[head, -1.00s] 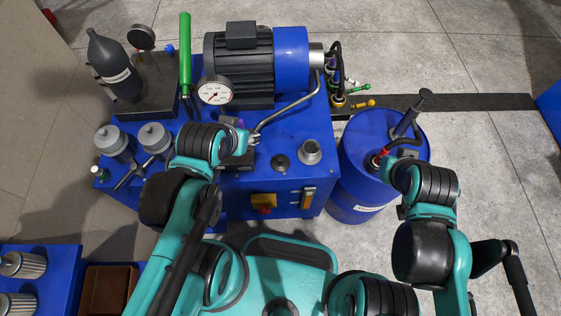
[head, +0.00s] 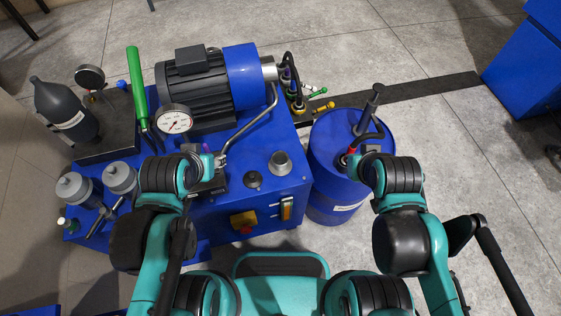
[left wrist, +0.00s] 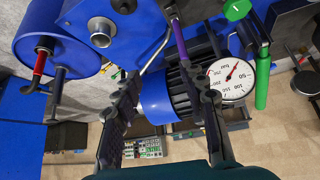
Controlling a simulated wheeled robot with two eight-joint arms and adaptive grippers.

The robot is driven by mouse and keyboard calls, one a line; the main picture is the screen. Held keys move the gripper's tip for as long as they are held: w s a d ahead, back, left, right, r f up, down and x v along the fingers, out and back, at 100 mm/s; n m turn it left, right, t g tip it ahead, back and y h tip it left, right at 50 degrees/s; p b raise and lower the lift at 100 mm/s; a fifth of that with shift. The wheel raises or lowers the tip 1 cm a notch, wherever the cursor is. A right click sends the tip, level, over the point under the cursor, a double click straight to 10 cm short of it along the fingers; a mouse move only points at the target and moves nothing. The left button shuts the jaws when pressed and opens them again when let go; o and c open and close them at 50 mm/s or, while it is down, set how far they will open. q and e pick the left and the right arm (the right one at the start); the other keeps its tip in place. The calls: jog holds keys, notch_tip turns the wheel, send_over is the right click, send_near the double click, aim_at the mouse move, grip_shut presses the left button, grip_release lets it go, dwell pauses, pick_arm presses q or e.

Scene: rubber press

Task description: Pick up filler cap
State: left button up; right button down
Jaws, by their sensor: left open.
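A small black round cap (head: 252,180), which looks like the filler cap, sits on the blue tank top (head: 235,200), beside an open metal filler neck (head: 280,163). In the left wrist view the cap (left wrist: 123,5) is at the top edge, partly cut off, near the neck (left wrist: 102,32). My left gripper (head: 216,161) is over the tank, left of the cap and apart from it. Its fingers (left wrist: 163,78) are spread and empty in the left wrist view. My right gripper (head: 362,148) is over the blue drum; its fingers are too hidden to judge.
A motor (head: 195,85), a pressure gauge (head: 174,120) and a bent metal pipe (head: 255,120) stand behind my left gripper. The blue drum (head: 325,150) with a hand pump (head: 370,105) stands right of the tank. Grey floor (head: 460,140) at the right is clear.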

pick_arm(q)
jog(key=shift+o, duration=0.3)
jog(key=n+g, duration=0.7)
jog(key=n, duration=1.2)
send_over(253, 175)
jog(key=f, duration=1.8)
jog(key=shift+a, duration=0.2)
notch_tip(253, 175, down, 3)
jog(key=shift+r+b, duration=0.1)
jog(key=shift+b, duration=0.5)
notch_tip(253, 175, down, 6)
jog(key=b, duration=0.3)
jog(key=shift+d+r, duration=0.1)
jog(key=shift+r, duration=0.25)
grip_shut()
